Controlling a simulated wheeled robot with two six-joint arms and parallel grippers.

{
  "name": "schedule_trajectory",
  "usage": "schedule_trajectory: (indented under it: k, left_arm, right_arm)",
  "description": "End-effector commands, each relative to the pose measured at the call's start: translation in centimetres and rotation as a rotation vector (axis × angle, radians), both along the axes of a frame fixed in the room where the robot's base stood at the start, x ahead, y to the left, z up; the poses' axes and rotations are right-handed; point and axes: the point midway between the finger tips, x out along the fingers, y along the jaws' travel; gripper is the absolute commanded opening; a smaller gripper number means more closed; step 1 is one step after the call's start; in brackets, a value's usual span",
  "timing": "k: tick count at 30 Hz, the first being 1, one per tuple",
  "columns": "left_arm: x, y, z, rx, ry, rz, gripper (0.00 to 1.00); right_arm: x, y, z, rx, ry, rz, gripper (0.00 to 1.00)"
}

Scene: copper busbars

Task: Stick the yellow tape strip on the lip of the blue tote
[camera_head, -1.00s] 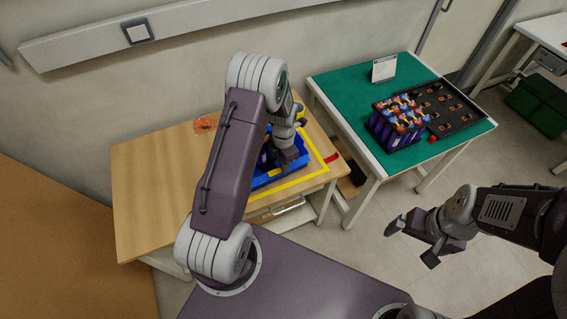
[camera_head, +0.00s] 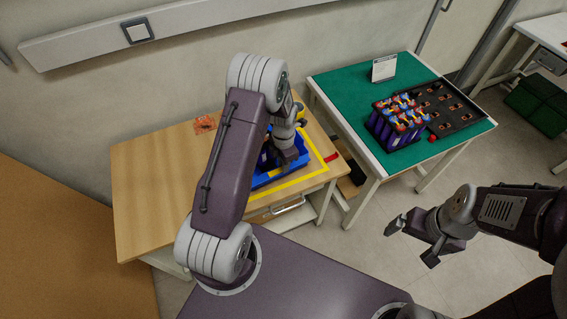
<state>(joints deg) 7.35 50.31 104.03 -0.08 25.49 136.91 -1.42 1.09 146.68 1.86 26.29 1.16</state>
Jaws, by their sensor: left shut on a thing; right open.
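The blue tote (camera_head: 296,166) stands on the wooden table, largely covered by my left arm. My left gripper (camera_head: 284,166) is low over the tote's front lip and shut on a small yellow piece (camera_head: 275,173), which looks like the yellow tape strip. The fingers hide most of it, and I cannot tell whether it touches the lip.
Yellow marking lines (camera_head: 313,177) frame the tote's place on the wooden table (camera_head: 150,190). A red item (camera_head: 332,156) lies at its right edge. The green-topped table (camera_head: 345,92) holds blue cells (camera_head: 393,131) with colourful tops and a black tray (camera_head: 455,108).

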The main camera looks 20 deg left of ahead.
Motion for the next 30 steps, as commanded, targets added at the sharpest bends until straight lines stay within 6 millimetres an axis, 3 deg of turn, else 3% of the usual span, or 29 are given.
schedule_trajectory:
  k: [9,10,12,13,23,30]
  left_arm:
    - [-0.1,0.0,-0.1,0.000,0.003,0.000,0.02]
    - [-0.1,0.0,-0.1,0.000,0.003,0.000,0.21]
    - [-0.1,0.0,-0.1,-0.001,0.004,0.000,0.41]
    - [-0.1,0.0,-0.1,0.000,0.003,0.000,0.44]
    - [0.0,0.0,0.3,0.000,0.001,0.000,0.44]
    - [0.1,0.0,5.2,0.000,-0.003,0.000,0.44]
  right_arm:
    - [0.0,0.0,-0.1,0.000,0.000,0.000,0.94]
    - [0.0,0.0,-0.1,0.000,0.000,0.000,0.94]
    - [0.0,0.0,0.0,0.000,0.000,0.000,0.94]
    - [0.0,0.0,0.0,0.000,0.000,0.000,0.94]
    - [0.0,0.0,0.0,0.000,0.000,0.000,0.94]
    - [0.0,0.0,0.2,0.000,0.000,0.000,0.94]
